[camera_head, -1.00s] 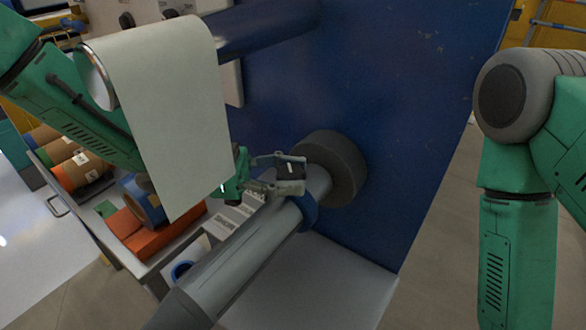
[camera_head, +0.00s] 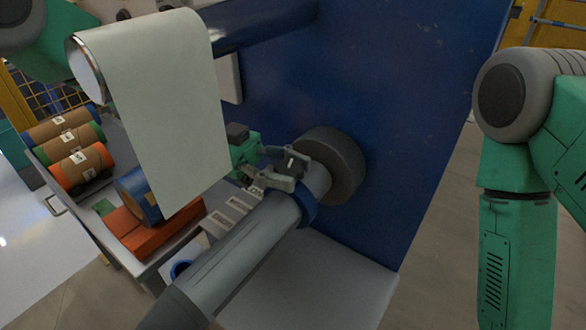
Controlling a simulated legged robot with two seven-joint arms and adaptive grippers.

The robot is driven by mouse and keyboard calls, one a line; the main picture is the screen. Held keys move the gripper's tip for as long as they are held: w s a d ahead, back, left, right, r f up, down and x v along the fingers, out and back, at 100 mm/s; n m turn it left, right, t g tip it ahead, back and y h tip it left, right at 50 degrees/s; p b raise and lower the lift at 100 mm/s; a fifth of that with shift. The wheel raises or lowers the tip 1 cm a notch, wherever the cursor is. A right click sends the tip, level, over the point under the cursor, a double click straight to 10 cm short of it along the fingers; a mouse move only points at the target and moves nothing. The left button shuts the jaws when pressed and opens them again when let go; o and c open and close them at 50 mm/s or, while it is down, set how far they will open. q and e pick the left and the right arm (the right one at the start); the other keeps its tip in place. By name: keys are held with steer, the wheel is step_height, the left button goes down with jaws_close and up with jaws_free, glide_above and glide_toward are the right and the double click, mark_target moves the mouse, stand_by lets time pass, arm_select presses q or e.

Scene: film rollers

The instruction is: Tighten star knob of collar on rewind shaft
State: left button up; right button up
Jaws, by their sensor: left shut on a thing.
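The grey rewind shaft (camera_head: 240,255) runs from the lower left up to a dark grey round hub on the blue machine panel. A blue collar (camera_head: 309,209) sits around the shaft near the hub. My left gripper (camera_head: 292,172) is at the upper side of the shaft, just above the collar, with its fingers closed together. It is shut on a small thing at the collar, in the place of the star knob. The knob itself is mostly hidden by the fingers, so its shape cannot be made out. My right arm hangs at the right, its gripper out of view.
A pale film sheet (camera_head: 155,110) hangs from an upper roller and hides part of my left arm. The dark hub (camera_head: 345,165) and blue panel (camera_head: 400,90) stand close behind the gripper. A cart with several brown rolls (camera_head: 75,165) and orange blocks is at the left.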

arm_select(q)
steer(key=shift+w+a, duration=0.1)
steer(key=shift+w, duration=0.05)
steer(key=o, duration=1.2)
steer(key=shift+a, duration=0.15)
